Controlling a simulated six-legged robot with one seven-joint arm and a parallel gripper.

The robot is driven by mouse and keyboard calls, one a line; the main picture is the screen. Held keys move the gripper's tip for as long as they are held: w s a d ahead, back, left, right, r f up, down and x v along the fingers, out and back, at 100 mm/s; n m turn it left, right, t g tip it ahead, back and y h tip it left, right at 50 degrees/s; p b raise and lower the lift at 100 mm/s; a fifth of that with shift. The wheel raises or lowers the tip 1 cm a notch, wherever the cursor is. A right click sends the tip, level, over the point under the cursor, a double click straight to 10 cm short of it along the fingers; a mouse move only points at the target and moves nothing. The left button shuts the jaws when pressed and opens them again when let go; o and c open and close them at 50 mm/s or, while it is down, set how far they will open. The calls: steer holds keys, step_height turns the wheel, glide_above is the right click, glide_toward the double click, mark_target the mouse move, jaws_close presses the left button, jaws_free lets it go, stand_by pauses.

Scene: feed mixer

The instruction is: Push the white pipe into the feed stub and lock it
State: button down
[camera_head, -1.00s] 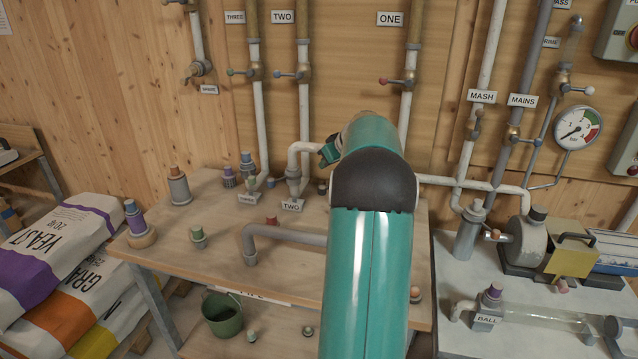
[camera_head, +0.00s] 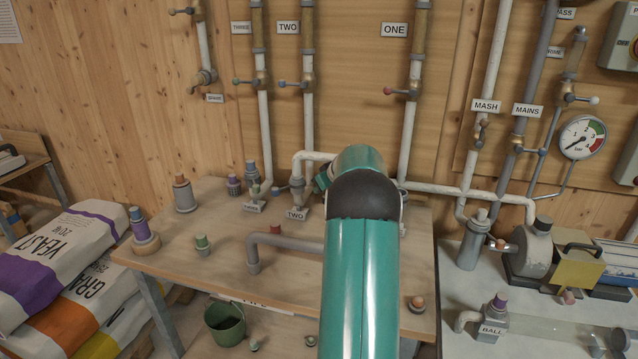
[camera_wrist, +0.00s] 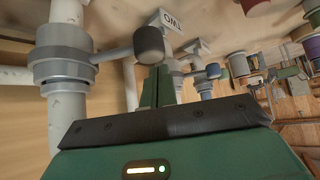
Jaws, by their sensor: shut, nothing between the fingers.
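A white pipe (camera_head: 312,157) bends down in an elbow over the grey stub (camera_head: 297,188) labelled TWO on the bench. How deep it sits in the stub cannot be told. The far run of the pipe is hidden behind my arm. My gripper shows only partly in the head view, just right of the elbow. In the wrist view my gripper (camera_wrist: 162,75) has its two green fingers together, empty. Left of them is a white pipe length (camera_wrist: 66,112) in a grey collar (camera_wrist: 62,66). A side lever with a dark knob (camera_wrist: 149,43) reaches from the collar to above the fingertips, apparently apart from them.
A grey bent pipe (camera_head: 285,241) stands on the bench (camera_head: 180,248) in front. Several capped stubs stand at the left and back. Wall pipes labelled ONE, TWO and THREE come down behind. A second bench with a pump (camera_head: 532,248) is at right.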

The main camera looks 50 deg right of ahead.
steer(key=shift+s+a+f, duration=0.15)
steer(key=shift+s, duration=0.25)
steer(key=shift+s+a+f, duration=0.1)
steer(key=shift+s, duration=0.3)
steer(key=shift+s+d, duration=0.1)
